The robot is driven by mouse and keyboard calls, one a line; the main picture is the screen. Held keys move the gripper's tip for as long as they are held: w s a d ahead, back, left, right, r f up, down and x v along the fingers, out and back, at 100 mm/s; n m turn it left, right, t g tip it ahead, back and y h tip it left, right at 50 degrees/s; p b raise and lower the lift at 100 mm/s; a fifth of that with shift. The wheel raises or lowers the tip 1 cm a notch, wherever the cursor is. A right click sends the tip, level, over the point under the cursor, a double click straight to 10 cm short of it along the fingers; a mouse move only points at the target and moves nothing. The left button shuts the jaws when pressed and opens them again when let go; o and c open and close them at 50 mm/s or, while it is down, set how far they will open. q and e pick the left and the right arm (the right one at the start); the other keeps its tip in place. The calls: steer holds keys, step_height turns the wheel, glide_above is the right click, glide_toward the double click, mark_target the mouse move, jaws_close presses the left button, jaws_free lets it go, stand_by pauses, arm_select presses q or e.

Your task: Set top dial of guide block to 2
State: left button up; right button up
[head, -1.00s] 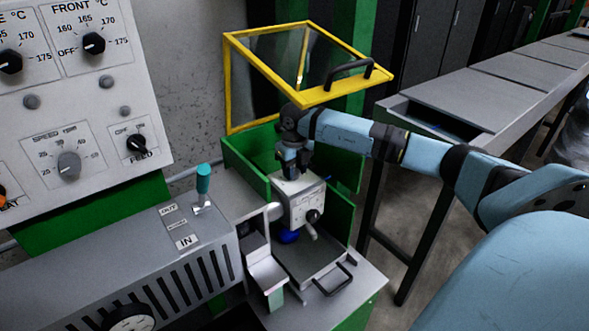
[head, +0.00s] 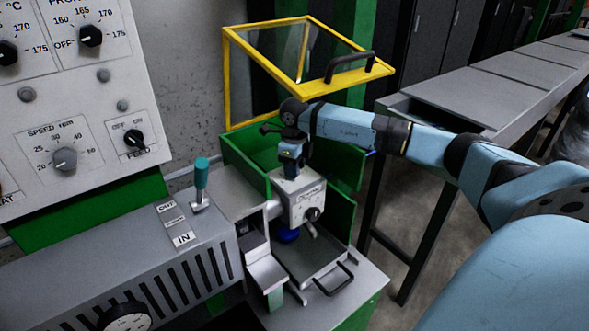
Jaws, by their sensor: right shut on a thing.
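The guide block (head: 299,202) is a light grey-white box inside the green-walled bay of the machine. A black dial (head: 312,214) with a small scale sits on its front face, and a lever sticks out below it. My right gripper (head: 291,172) points down onto the block's top and is shut on the top dial there. The gripper hides that dial, so its pointer and numbers cannot be read. My left gripper is not in view.
The yellow-framed guard (head: 312,99) stands raised behind my right arm. Green walls (head: 342,215) surround the block. A teal-handled lever (head: 201,174) and the control panel (head: 75,95) are at left. A grey tray (head: 322,270) lies in front.

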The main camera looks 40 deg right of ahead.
steer(key=n, duration=0.2)
steer(key=shift+n+b, duration=0.4)
steer(key=n+b, duration=0.1)
steer(key=n, duration=0.6)
steer(key=shift+n+b, duration=0.3)
steer(key=shift+b, duration=0.1)
steer(key=shift+n, duration=0.8)
steer(key=shift+r, duration=0.1)
steer(key=o, duration=0.9)
